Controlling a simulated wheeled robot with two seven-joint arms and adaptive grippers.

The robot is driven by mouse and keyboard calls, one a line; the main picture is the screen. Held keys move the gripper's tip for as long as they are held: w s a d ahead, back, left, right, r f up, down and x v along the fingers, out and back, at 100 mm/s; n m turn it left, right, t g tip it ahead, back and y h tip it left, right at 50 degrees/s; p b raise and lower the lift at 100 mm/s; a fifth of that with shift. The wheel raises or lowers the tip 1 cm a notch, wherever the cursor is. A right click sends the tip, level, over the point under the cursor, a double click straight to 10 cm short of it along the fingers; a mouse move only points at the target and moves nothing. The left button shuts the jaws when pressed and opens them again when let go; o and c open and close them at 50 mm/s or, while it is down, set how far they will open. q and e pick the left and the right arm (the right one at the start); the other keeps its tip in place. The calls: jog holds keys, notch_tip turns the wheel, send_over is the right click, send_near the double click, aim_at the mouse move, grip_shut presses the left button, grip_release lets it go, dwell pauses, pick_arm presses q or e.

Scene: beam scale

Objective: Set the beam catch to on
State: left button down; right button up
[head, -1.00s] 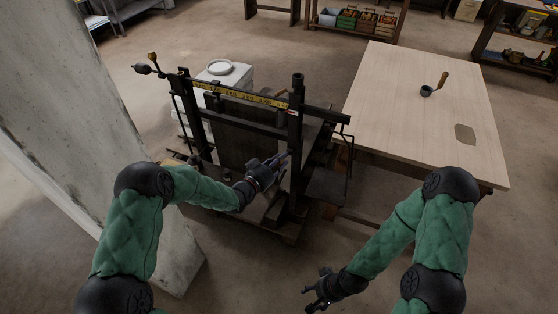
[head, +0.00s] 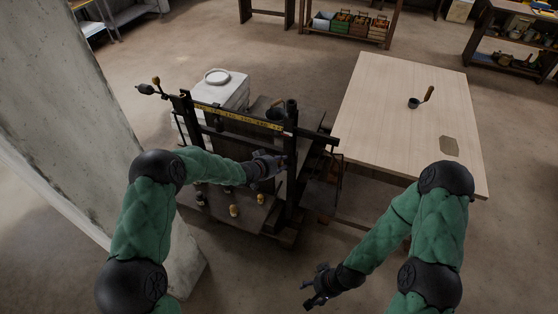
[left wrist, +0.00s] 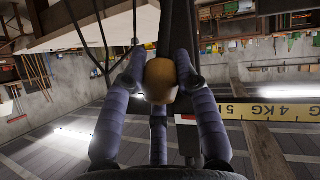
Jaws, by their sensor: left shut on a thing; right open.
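The beam scale stands ahead, with its yellow-marked beam (head: 240,117) running between two dark posts. The yellow scale strip (left wrist: 285,111) also shows at right in the left wrist view. My left gripper (head: 279,164) is at the right post (head: 291,150), below the beam. In the left wrist view its fingers are closed around a rounded tan knob (left wrist: 161,82), which looks like the catch's handle. The catch's on or off position cannot be read. My right gripper (head: 318,288) is open and empty, low over the floor, away from the scale.
A pale wooden table (head: 390,110) stands right of the scale, with a dark cup-like tool (head: 414,103) on it. A concrete pillar (head: 70,110) is close at left. Several small weights (head: 234,211) stand low on the scale.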

pick_arm(q)
jog(key=shift+w+r+p, duration=0.35)
jog(key=shift+w+p, duration=0.1)
jog(key=shift+p, duration=0.2)
jog(key=c, duration=1)
grip_release()
jog(key=shift+a, duration=0.1)
jog(key=shift+o, duration=0.2)
jog(key=shift+f, duration=0.1)
jog(key=shift+s, duration=0.2)
jog(key=v, duration=1.1)
jog(key=shift+a+r, duration=0.15)
jog(key=shift+r, duration=0.25)
jog(key=shift+s, duration=0.1)
